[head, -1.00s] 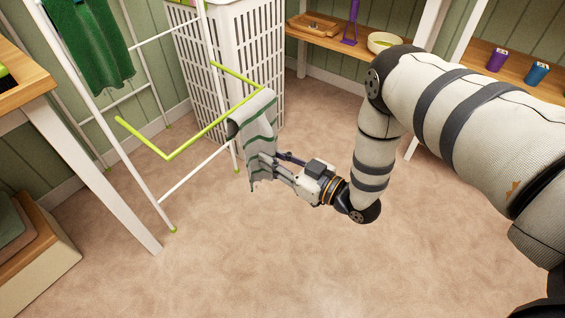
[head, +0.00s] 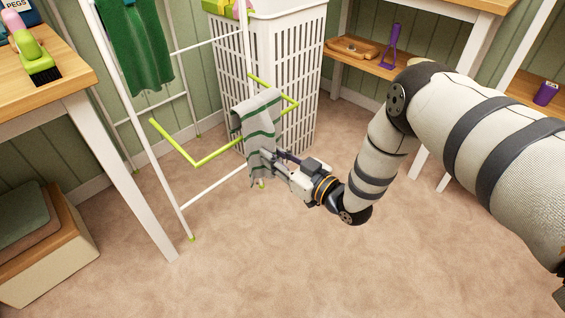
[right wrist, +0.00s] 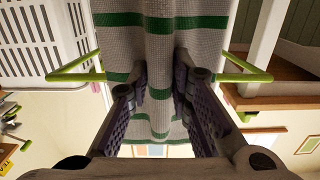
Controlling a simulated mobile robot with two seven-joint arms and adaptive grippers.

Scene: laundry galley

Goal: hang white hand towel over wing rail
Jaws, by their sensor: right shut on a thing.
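The white hand towel (head: 262,139) looks pale grey with green stripes. It hangs in folds across the outer bar of the lime-green wing rail (head: 217,154), with a flap on the rail's inner side. Its top fold shows above the bar's line; I cannot tell whether it rests on the bar. My right gripper (head: 268,161) is shut on the towel's near side, below the fold. In the right wrist view the towel (right wrist: 160,50) runs down between the fingers (right wrist: 160,90), and the rail (right wrist: 245,77) shows on both sides of it. My left gripper is not in view.
The white drying rack (head: 215,191) carries a green cloth (head: 138,50). A white slatted basket (head: 298,60) stands behind the rail. A wooden table (head: 60,75) is at left, with a storage box (head: 50,275) below. The carpet in front is clear.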

